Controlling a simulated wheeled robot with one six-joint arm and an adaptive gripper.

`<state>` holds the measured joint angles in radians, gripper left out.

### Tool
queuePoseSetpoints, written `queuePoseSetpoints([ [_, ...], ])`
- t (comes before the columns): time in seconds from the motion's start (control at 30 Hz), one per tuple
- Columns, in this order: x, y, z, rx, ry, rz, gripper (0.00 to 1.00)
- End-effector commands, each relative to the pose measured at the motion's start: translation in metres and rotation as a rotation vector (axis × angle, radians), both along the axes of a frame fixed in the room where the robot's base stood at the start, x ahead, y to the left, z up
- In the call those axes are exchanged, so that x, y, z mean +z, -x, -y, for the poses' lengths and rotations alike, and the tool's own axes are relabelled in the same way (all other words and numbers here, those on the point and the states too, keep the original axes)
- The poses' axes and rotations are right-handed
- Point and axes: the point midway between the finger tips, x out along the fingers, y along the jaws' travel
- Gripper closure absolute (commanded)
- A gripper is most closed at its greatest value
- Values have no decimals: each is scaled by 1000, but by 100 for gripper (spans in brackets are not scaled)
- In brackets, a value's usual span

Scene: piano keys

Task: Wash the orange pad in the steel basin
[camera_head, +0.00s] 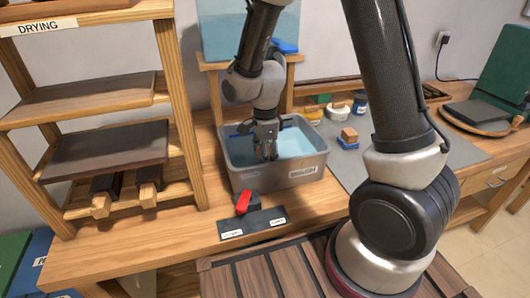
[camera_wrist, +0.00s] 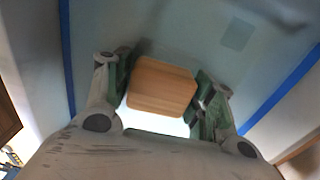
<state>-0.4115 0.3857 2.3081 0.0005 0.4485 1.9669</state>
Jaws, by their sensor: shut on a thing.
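The steel basin (camera_head: 308,170) stands on the wooden bench in the head view, with pale blue water in it. My gripper (camera_head: 267,152) points down into the basin, its fingertips at or in the water. In the wrist view, its two green-lined fingers are shut on a light wooden block (camera_wrist: 162,86), one on each side. The block appears to be the back of a pad. No orange face shows in either view, so I cannot tell the pad's colour or how deep it sits.
A wooden block on a blue base (camera_head: 348,137) and small jars (camera_head: 360,104) stand on the grey mat (camera_head: 385,155) at right. A wooden drying rack (camera_head: 187,120) rises at left.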

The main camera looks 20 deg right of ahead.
Motion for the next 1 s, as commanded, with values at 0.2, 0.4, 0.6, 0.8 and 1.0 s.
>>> queuePoseSetpoints([
  [0.2, 0, 0, 0, 0, 0, 0, 64],
  [0.4, 0, 0, 6, -3, 0, 0, 64],
  [0.6, 0, 0, 25, -3, 0, 1, 64],
  [0.8, 0, 0, 40, -1, 0, 1, 64],
  [1.0, 0, 0, 33, 2, 0, 1, 64],
])
